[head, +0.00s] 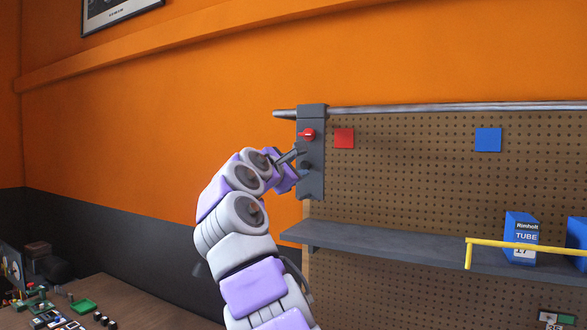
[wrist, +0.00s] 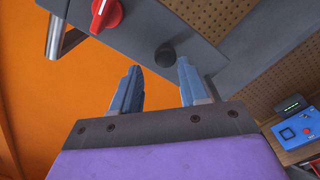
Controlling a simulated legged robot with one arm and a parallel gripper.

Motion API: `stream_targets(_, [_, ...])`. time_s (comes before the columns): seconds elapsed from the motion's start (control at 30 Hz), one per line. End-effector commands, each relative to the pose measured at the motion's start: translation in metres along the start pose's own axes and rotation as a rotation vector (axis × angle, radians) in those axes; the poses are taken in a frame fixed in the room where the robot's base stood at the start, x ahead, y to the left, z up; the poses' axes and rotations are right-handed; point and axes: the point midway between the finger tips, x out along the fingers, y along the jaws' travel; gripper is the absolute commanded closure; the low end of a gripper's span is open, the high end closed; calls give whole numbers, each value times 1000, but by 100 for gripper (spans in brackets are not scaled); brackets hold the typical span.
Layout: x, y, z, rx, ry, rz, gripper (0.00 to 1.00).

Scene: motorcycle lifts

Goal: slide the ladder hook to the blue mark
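The ladder hook is a grey upright plate (head: 313,120) hanging on a metal rail (head: 430,108) at the rail's left end. It has a red knob (head: 307,134) above and a dark round knob below, which shows in the wrist view (wrist: 165,54). The blue mark (head: 488,139) is a square on the pegboard, well to the right of the hook. My gripper (wrist: 159,70) is open, its two blue fingers apart, with the dark knob just beyond and between the fingertips. In the head view my gripper (head: 298,166) is at the plate's lower left, and contact is unclear.
A red square (head: 344,138) is on the pegboard (head: 410,170) just right of the hook. Below runs a grey shelf (head: 390,243) with blue boxes (head: 521,225) and a yellow bar (head: 520,245) at the right. A cluttered bench (head: 140,300) is at lower left.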

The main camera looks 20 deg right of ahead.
Motion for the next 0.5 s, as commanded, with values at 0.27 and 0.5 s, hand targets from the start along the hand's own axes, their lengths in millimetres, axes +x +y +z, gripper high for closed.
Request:
stream_targets(0.27, [7,-2,5,3,-1,3,89])
stream_targets(0.5, [3,0,0,-1,-1,1,100])
